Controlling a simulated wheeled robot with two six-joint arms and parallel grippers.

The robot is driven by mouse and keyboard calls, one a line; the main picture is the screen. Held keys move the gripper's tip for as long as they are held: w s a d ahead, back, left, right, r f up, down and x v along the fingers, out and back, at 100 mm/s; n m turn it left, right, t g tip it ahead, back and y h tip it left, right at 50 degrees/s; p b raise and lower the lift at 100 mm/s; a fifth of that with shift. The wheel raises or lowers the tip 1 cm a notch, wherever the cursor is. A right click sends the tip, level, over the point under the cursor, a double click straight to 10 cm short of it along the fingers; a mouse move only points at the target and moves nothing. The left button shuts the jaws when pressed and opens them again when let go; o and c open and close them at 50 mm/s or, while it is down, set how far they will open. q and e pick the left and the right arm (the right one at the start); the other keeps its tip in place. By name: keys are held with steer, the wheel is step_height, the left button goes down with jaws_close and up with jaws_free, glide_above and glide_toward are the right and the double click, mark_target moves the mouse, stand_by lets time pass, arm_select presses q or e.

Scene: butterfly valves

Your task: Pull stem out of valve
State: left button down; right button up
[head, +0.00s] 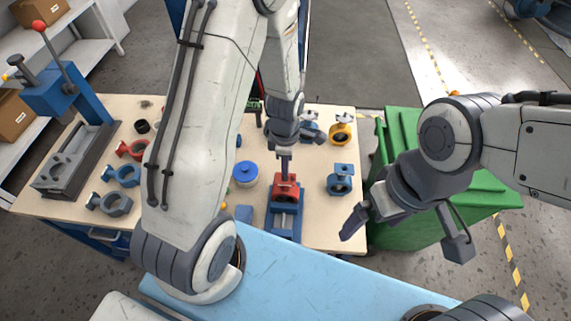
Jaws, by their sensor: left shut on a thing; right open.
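A red valve body (286,188) sits on a blue fixture (284,223) near the middle of the table. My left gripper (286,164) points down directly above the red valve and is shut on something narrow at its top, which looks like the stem. The fingers hide most of it, so I cannot tell how far it stands out of the body. My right gripper (408,236) is open and empty, with its fingers wide apart to the right of the table's front corner, in front of the green bin.
A blue round container (245,173) stands left of the fixture. Blue (340,179) and yellow (341,131) valves stand to its right. Several valve bodies and a blue lever press (62,92) fill the left side. A green bin (455,205) stands at right.

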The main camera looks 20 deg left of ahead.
arm_select(q)
steer(key=shift+r+p, duration=1.85)
steer(key=shift+r, duration=0.4)
stand_by(2.8)
step_height(320, 180, up, 6)
steer(key=p, duration=0.5)
steer(key=shift+f, duration=0.15)
stand_by(0.4)
